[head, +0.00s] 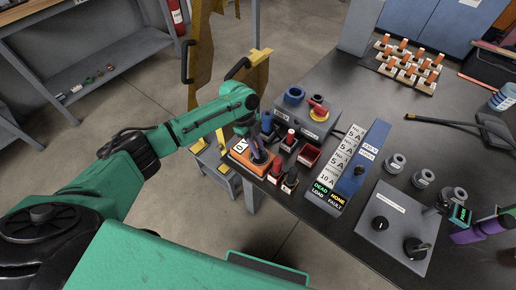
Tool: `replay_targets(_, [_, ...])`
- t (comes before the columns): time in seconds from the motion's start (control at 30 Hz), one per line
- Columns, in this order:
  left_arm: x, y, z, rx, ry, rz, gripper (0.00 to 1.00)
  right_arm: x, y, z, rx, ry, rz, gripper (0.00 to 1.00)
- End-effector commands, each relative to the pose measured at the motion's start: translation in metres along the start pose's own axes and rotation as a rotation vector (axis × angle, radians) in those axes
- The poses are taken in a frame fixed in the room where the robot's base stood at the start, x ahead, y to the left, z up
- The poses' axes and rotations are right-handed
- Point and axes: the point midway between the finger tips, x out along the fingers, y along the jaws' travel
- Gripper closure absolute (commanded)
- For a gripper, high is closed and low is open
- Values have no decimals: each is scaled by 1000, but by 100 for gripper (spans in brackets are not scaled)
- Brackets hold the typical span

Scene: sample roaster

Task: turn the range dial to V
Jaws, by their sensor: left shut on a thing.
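An orange meter (238,159) lies at the near left corner of the dark bench, with a small white display at its left end. My left gripper (257,156) points down over the meter's right part and is shut on the range dial. The display's characters are too small to read surely. My right gripper is not in view.
A blue panel (361,164) and a grey knob box (397,226) lie farther right. The bench's near edge is close by.

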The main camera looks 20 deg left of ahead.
Motion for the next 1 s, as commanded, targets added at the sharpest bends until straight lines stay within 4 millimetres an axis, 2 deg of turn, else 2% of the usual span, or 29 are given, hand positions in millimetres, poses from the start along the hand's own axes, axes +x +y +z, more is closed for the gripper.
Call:
replay_targets(0.07, [0,0,0,0,-1,-1,100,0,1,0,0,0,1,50])
replay_targets(0.1, [0,0,0,-1,-1,-1,72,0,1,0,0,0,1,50])
replay_targets(0.17, [0,0,0,-1,-1,-1,49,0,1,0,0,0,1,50])
replay_targets(0.47, [-1,0,0,-1,0,-1,49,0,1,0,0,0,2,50])
replay_targets(0.57, [-8,0,0,-1,-1,-2,49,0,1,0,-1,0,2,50])
replay_targets(0.67, [-26,-1,1,0,-1,-4,49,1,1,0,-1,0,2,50])
replay_targets(0.9, [-98,-1,1,1,-2,-6,49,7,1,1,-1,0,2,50])
replay_targets(1.0, [-122,-1,0,0,-1,-5,49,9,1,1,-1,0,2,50])
